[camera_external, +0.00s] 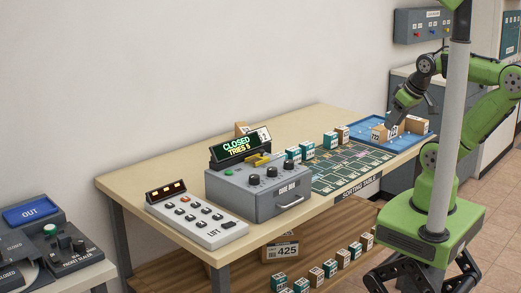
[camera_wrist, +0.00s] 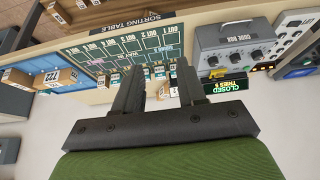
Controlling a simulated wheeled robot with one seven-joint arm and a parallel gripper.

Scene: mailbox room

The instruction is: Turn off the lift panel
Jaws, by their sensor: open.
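The lift panel (camera_external: 197,218) is a pale sloped box labelled LIFT on the near left end of the sorting table. It has several dark buttons, a red-orange button at its upper edge, and a small display (camera_external: 166,190) with lit amber marks. In the upside-down wrist view, a pale panel (camera_wrist: 294,20) at the right edge appears to be it, partly cut off.
The grey code box (camera_external: 258,190) stands right beside the panel, with a CLOSED sign (camera_external: 240,147) behind it. A green sorting mat (camera_external: 342,165), small boxes and a blue tray (camera_external: 410,145) fill the table's right. The table's back left (camera_external: 150,170) is bare.

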